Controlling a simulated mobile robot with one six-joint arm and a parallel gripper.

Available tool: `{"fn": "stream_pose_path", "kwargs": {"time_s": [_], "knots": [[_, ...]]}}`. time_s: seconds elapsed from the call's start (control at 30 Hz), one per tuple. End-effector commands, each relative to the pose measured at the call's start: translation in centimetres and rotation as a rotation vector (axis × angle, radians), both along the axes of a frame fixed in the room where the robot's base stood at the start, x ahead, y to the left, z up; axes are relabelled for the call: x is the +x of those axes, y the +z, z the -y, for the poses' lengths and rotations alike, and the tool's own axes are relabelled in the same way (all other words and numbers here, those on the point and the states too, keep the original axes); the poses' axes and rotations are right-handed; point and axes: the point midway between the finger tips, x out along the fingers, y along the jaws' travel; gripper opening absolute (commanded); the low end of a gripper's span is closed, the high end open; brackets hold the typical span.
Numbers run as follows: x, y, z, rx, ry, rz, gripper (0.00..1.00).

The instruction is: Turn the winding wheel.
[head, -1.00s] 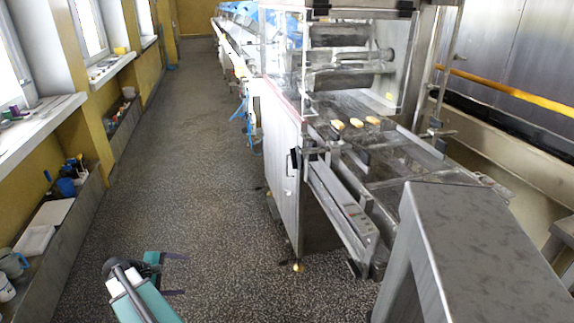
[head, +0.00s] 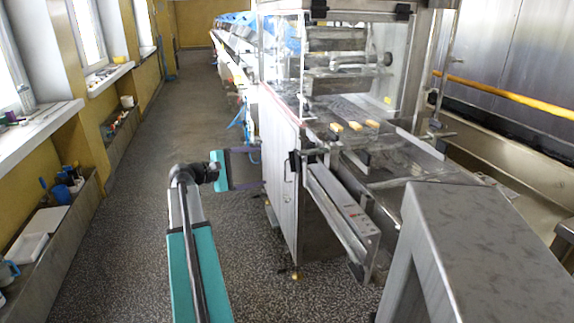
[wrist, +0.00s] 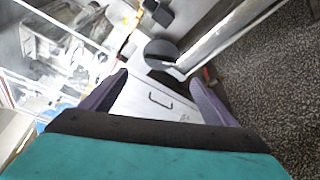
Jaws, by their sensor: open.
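A dark round disc (wrist: 160,53), which looks like the winding wheel, shows in the wrist view just beyond my fingertips, on the side of the steel machine. In the head view a black part (head: 294,163) at the machine's near left corner appears to be the same thing, seen nearly edge-on. My gripper (head: 258,169) is open and empty, left of it, with the fingers pointing right towards the machine's side. In the wrist view the open fingers (wrist: 158,78) frame a door panel, with a gap to the disc. The disc's fixing is not clear.
The steel machine (head: 284,205) has a clear guard (head: 282,60) above and yellowish pieces (head: 354,126) on its belt. A door handle (wrist: 160,100) shows between my fingers. A steel stand (head: 470,240) is at right. The speckled aisle floor (head: 140,230) is free.

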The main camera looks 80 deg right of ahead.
Motion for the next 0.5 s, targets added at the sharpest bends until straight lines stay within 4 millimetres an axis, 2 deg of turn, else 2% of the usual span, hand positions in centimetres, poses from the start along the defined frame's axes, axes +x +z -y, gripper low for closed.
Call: {"fn": "stream_pose_path", "kwargs": {"time_s": [0.5], "knots": [[-0.38,-0.18,0.49,0.0,0.001,0.0,0.81]]}}
